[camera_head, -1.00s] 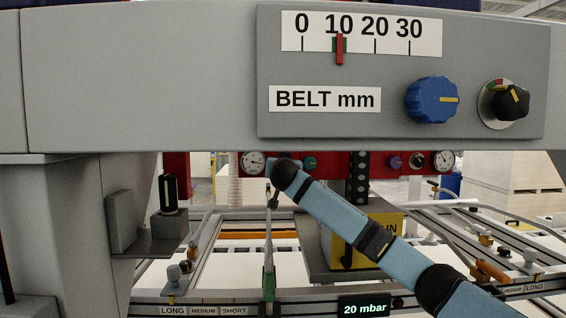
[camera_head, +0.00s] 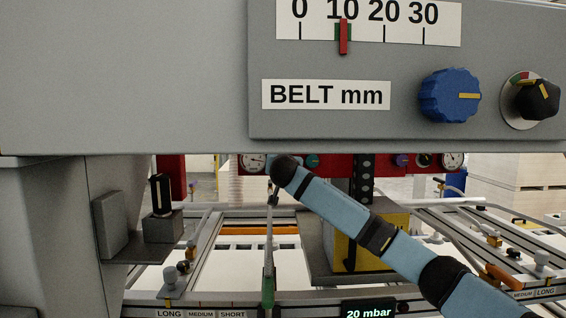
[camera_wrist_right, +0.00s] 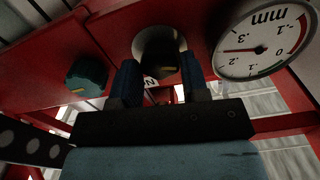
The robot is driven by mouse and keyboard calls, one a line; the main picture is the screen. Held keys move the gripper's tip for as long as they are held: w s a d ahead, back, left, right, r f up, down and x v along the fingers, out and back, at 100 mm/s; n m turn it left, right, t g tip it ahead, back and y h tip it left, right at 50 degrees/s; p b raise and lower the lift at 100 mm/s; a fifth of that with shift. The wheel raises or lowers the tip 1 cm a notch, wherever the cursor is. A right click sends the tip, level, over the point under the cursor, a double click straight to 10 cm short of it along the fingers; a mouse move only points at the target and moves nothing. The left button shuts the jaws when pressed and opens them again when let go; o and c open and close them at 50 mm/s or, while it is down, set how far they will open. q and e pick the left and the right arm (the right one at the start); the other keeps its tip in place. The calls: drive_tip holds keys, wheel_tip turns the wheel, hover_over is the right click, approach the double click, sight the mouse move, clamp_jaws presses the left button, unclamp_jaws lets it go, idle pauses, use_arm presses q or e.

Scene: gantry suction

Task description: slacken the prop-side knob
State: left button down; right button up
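In the right wrist view a dark knob (camera_wrist_right: 158,48) with a yellow mark and a pale collar sits on a red panel, between a teal knob (camera_wrist_right: 87,75) and a round mm gauge (camera_wrist_right: 262,40). My right gripper (camera_wrist_right: 160,66) is open, its two blue fingers pointing at the dark knob, one on each side. I cannot tell whether they touch it. In the head view my right arm's black wrist (camera_head: 285,169) hides this knob and the gripper; the teal knob (camera_head: 312,161) shows beside it. I cannot tell which knob is prop-side. My left gripper is not in view.
A grey beam with a belt scale (camera_head: 368,22), a blue knob (camera_head: 450,95) and a black knob (camera_head: 537,98) fills the upper head view. A black perforated post (camera_head: 363,180) stands behind my arm. A display (camera_head: 369,312) reads 20 mbar.

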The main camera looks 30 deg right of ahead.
drive_tip(key=shift+c, duration=0.6)
use_arm(q)
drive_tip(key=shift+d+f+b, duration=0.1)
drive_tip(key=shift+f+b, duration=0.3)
drive_tip(key=shift+b, duration=0.45)
use_arm(e)
drive_tip(key=n, duration=0.6)
drive_tip(key=shift+n, duration=0.4)
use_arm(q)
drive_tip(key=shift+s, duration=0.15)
